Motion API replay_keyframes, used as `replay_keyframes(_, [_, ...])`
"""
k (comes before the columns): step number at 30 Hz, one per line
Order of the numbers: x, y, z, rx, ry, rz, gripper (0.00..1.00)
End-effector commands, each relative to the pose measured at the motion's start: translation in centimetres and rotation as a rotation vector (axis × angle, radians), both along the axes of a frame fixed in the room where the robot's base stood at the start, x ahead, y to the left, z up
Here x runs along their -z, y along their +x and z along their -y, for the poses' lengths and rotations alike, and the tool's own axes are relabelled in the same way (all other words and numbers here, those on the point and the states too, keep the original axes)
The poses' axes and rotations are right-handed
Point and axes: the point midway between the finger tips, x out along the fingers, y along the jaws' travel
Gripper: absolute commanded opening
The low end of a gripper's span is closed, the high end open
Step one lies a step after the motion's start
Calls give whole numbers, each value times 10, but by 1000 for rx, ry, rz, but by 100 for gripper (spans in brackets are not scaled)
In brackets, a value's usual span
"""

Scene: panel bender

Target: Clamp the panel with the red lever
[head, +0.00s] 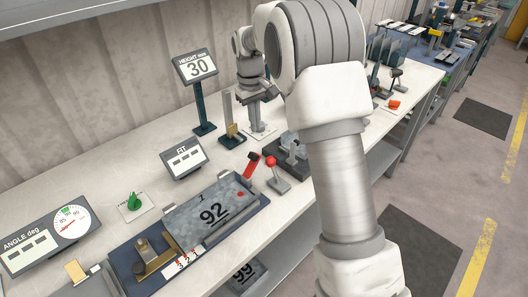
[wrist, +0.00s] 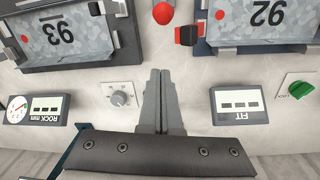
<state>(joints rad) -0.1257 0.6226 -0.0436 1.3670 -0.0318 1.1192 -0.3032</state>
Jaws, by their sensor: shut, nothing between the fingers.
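The panel (head: 215,212) marked 92 lies grey in the station beside the FIT display; its edge shows in the wrist view (wrist: 260,22). A red-gripped lever (head: 251,163) with a dark arm stands at the panel's far end; its red end shows in the wrist view (wrist: 189,35). A red ball-topped lever (head: 271,161) on a grey base stands just right of it; its ball shows at the wrist view's top edge (wrist: 163,12). My gripper (wrist: 160,72) is shut and empty, apart from both levers. In the head view my gripper (head: 256,115) is behind them.
The FIT display (wrist: 238,110), a green knob (wrist: 301,88) and a grey knob (wrist: 121,97) are near my gripper. Another panel (wrist: 65,30) marked 93 is at left. The HEIGHT display (head: 197,67) stands on a post at the back. My arm hides part of the bench.

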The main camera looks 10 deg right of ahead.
Motion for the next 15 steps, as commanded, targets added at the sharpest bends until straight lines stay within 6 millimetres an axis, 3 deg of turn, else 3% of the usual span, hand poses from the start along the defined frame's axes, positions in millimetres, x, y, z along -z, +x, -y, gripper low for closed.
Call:
replay_keyframes(8, [16, 0, 1, 0, 0, -2, 0])
replay_keyframes(15, [66, 1, 3, 1, 0, -5, 0])
